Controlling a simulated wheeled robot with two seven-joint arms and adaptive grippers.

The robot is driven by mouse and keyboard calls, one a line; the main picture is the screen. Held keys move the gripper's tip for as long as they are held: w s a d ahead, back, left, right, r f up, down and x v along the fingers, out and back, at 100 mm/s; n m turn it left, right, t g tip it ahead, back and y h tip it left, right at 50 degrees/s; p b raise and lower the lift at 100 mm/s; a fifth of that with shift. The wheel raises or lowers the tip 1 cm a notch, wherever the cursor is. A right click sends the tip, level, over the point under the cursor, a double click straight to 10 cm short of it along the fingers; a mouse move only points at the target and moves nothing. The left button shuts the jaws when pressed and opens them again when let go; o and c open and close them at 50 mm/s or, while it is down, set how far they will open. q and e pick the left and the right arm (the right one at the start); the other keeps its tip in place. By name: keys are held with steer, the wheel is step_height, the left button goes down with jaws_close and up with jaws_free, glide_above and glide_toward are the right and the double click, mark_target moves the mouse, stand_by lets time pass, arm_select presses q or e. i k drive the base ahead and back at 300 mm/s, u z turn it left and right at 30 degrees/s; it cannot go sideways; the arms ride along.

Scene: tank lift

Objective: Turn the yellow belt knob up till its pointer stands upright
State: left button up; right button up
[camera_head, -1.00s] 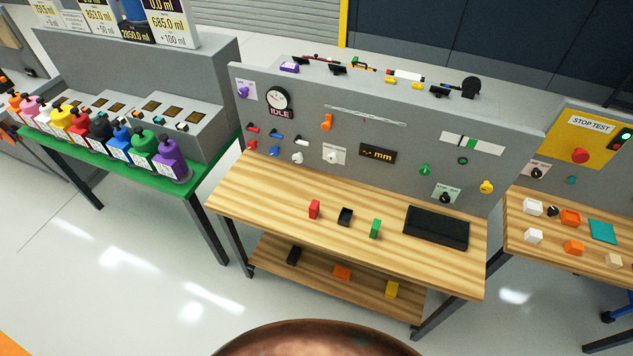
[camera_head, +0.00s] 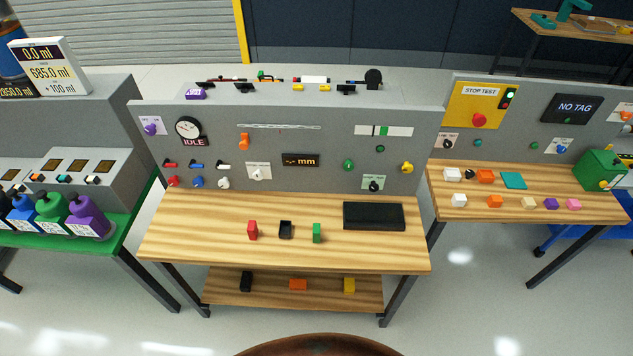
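The yellow knob (camera_head: 407,167) sits at the right end of the grey panel (camera_head: 300,118) above the middle wooden bench. It is small in this view, and I cannot make out which way its pointer stands. Neither of my grippers shows in the head view.
The middle bench (camera_head: 190,225) carries a red block (camera_head: 252,230), a black block (camera_head: 285,229), a green block (camera_head: 317,233) and a black pad (camera_head: 374,216). Another bench (camera_head: 450,207) stands at the right. A green table (camera_head: 118,240) with bottles stands at the left. Open floor lies in front.

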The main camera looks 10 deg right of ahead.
mark_target(406, 168)
steer(key=z, duration=0.5)
steer(key=k, duration=1.05)
steer(key=u, duration=0.6)
steer(key=i, duration=1.5)
steer(key=z, duration=0.7)
